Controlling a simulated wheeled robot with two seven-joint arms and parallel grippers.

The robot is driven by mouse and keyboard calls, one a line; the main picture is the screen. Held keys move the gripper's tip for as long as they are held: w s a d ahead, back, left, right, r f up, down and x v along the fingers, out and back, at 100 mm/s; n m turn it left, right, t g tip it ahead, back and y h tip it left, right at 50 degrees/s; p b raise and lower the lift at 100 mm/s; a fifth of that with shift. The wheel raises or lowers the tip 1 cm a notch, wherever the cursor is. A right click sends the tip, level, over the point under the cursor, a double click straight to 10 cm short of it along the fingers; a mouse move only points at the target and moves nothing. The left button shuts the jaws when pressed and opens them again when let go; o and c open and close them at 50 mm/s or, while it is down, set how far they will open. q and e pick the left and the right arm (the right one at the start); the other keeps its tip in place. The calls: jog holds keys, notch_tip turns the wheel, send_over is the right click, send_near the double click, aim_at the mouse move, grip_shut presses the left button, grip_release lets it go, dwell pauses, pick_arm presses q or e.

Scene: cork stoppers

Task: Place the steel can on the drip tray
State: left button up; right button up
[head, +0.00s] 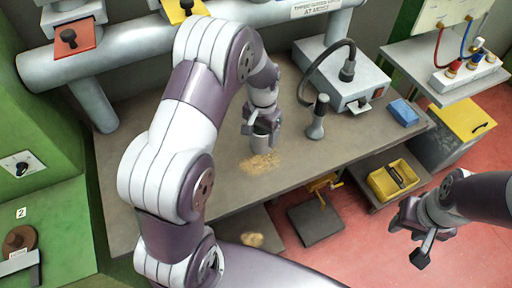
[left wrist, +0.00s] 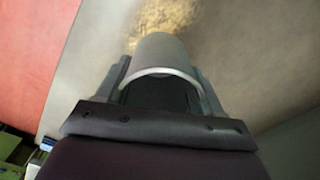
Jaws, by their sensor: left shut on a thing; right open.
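The steel can (head: 263,144) is a grey cylinder over the brown workbench, just behind a patch of sawdust. My left gripper (head: 261,128) is shut on it, and parts of the arm and fingers cover its upper portion. In the left wrist view the can (left wrist: 165,52) sits between the two fingers, its rim toward the camera. I cannot tell whether its base touches the bench. A dark flat plate (head: 316,226) under a yellow tap, low at the bench front, may be the drip tray. My right gripper (head: 408,240) is open and empty over the red floor.
A grey box (head: 340,75) with a bent hose and a nozzle (head: 318,118) stand right of the can. A blue block (head: 403,112) lies at the bench's right end. A yellow bin (head: 393,180) sits lower right. Bench surface around the sawdust (head: 262,163) is clear.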

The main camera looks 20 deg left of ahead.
aim_at(256, 151)
pick_arm(q)
jog(key=shift+s+a+f, duration=0.3)
jog(key=shift+s+f, duration=0.35)
jog(key=shift+s, duration=0.2)
jog(key=f, duration=0.1)
jog(key=f+p, duration=0.1)
jog(key=f, duration=0.1)
jog(key=shift+s+f, duration=0.25)
jog(key=shift+s, duration=0.15)
jog(key=shift+w+f, duration=0.25)
jog(key=shift+f, duration=0.15)
jog(key=shift+s, duration=0.1)
jog(key=o, duration=1)
jog(key=shift+f, duration=0.1)
jog(key=shift+o, duration=0.2)
